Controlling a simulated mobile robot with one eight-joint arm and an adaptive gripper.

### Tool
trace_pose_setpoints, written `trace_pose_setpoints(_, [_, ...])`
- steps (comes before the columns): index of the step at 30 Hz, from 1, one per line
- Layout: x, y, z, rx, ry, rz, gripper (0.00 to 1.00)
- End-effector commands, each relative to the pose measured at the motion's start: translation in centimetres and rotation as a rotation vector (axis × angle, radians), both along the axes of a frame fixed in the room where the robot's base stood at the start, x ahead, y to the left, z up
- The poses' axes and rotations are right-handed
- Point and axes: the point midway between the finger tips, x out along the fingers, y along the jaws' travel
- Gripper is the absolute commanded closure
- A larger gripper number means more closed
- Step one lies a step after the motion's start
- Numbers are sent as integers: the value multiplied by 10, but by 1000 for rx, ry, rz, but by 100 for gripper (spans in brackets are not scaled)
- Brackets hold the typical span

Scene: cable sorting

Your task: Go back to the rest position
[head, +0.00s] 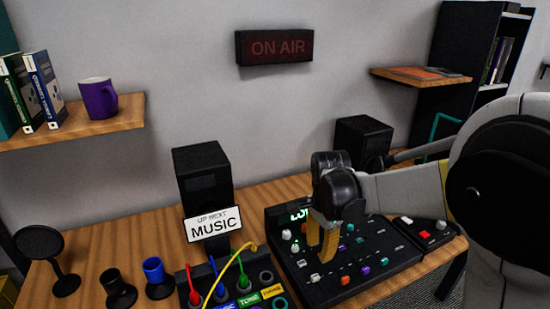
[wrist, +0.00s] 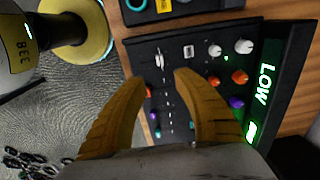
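My gripper (head: 322,244) has yellow fingers and is over the black mixing console (head: 378,262). In the wrist view my gripper (wrist: 160,82) is open, with its fingers apart and nothing held between them. The console's knobs, faders and lit green "LOW" display (wrist: 265,84) show beyond the fingers. I cannot tell whether a fingertip touches the console. The jack panel (head: 180,284) stands left of the console with red, blue, green and yellow cable plugs on it. The yellow cable (head: 226,265) arches over the panel.
A "MUSIC" sign (head: 213,225) stands before a black speaker (head: 203,172). Another speaker (head: 362,138) is behind the console. Black (head: 118,288) and blue (head: 155,273) cups and a round dark stand (head: 42,246) are at left. A small button box (head: 422,231) is at right.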

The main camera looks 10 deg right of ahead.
Motion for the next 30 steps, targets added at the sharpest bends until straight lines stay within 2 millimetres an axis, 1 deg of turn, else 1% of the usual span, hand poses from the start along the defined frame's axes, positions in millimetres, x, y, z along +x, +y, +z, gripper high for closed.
trace_pose_setpoints(2, [-8,-1,11,0,-23,46,64])
trace_pose_setpoints(5, [-25,-3,32,-6,-82,165,64])
trace_pose_setpoints(9, [-58,-6,65,-40,-198,398,64])
trace_pose_setpoints(12, [-84,-8,82,-83,-279,568,64])
trace_pose_setpoints(15, [-109,-9,93,-141,-355,736,64])
trace_pose_setpoints(18, [-132,-11,98,-211,-423,892,64])
trace_pose_setpoints(21, [-151,-12,99,-281,-473,1024,64])
trace_pose_setpoints(25, [-164,-13,97,-351,-514,1137,64])
trace_pose_setpoints(30, [-170,-14,96,-389,-531,1194,64])
